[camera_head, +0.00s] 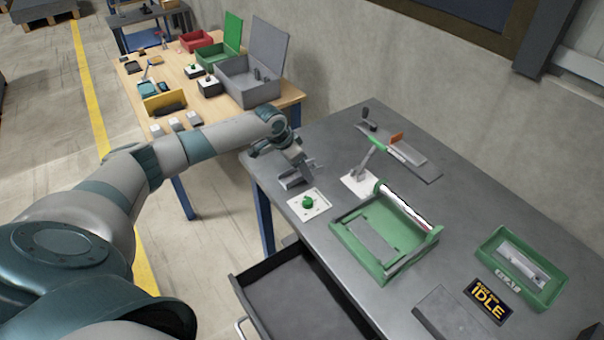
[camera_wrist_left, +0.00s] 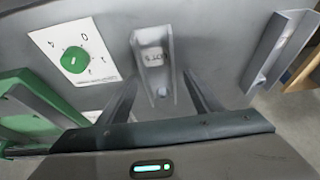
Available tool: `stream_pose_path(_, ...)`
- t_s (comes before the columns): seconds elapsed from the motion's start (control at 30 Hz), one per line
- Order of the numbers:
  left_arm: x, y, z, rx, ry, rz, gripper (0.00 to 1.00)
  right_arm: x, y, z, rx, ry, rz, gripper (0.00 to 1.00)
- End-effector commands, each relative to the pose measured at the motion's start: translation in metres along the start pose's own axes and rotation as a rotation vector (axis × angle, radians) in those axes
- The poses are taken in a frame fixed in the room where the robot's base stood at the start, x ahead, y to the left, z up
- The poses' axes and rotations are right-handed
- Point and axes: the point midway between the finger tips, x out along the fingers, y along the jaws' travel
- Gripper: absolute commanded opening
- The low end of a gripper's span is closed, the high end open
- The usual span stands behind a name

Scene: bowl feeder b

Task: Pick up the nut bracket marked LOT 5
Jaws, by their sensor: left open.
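The nut bracket (camera_wrist_left: 153,65) is a grey channel-shaped piece with a small label that seems to read LOT 5, upside down in the left wrist view. It lies on the grey bench between and just beyond the fingertips of my left gripper (camera_wrist_left: 160,88), which is open and empty. In the head view my left gripper (camera_head: 300,164) hangs over the bench's left corner, with grey bracket pieces (camera_head: 291,181) beneath it, partly hidden. A second grey bracket (camera_wrist_left: 283,48) lies to the right in the wrist view; its label is not readable. My right gripper is out of view.
A white plate with a green knob (camera_head: 308,203) is close to the brackets. A green fixture (camera_head: 385,262), a green tray (camera_head: 548,294) holding a grey part and an IDLE sign (camera_head: 488,300) are further right. An open drawer (camera_head: 300,300) juts out below the bench.

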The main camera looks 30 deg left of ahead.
Motion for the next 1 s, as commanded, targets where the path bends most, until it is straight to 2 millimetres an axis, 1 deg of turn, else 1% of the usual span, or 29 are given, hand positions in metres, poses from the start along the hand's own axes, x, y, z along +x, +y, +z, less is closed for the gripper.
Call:
stream_pose_path(0.67,0.004,0.0,0.0017,0.0,0.0,0.0,0.59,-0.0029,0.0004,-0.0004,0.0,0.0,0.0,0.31)
stream_pose_path(0.77,0.004,0.0,0.0017,0.0,0.0,0.0,0.38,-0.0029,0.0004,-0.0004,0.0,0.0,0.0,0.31)
stream_pose_path(0.8,0.004,0.0,0.0017,0.0,0.0,0.0,0.28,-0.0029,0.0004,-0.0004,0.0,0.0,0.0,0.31)
stream_pose_path(0.87,0.004,0.0001,0.0017,0.0,0.0,0.0,0.14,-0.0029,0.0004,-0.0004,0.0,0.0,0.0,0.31)
stream_pose_path(0.9,0.004,0.0,0.0017,0.0,0.0,0.0,0.12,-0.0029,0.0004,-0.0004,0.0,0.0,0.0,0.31)
stream_pose_path(1.0,0.0038,0.0,0.0014,0.0,0.0,0.0,0.12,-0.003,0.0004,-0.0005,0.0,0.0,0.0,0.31)
